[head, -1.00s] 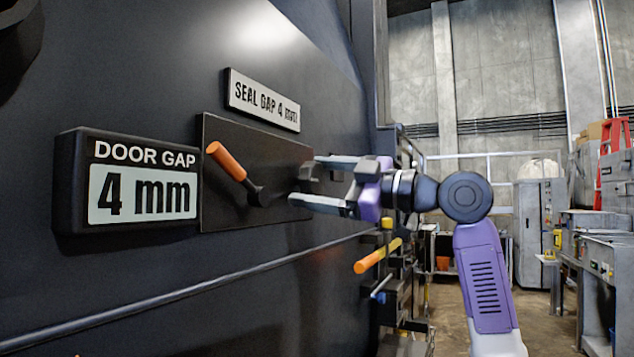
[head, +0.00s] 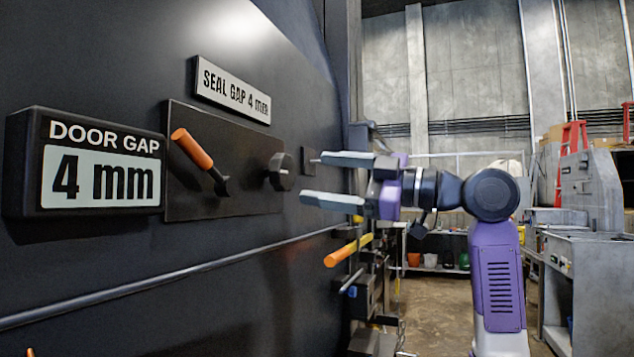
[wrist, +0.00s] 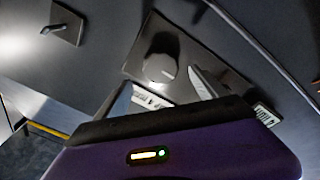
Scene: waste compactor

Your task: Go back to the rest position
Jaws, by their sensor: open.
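My gripper (head: 338,180) is open and empty in the head view, its two grey fingers pointing left toward the dark machine panel. The orange-handled lever (head: 193,150) on the plate (head: 235,203) is to the left of the fingers, tilted with its orange end up and left. A dark knob (head: 280,172) sits at the right of the same plate, apart from the fingertips. In the wrist view, a knob (wrist: 160,68) on a square plate lies just beyond the fingers (wrist: 170,95). My arm stands to the right, clear of the panel.
A door gap display (head: 103,173) reads 4 mm, and a seal gap sign (head: 232,89) also reads 4 mm. A second orange handle (head: 341,256) sticks out below my gripper. Grey cabinets (head: 590,270) stand at the right. Bare floor (head: 435,310) shows between them and the machine.

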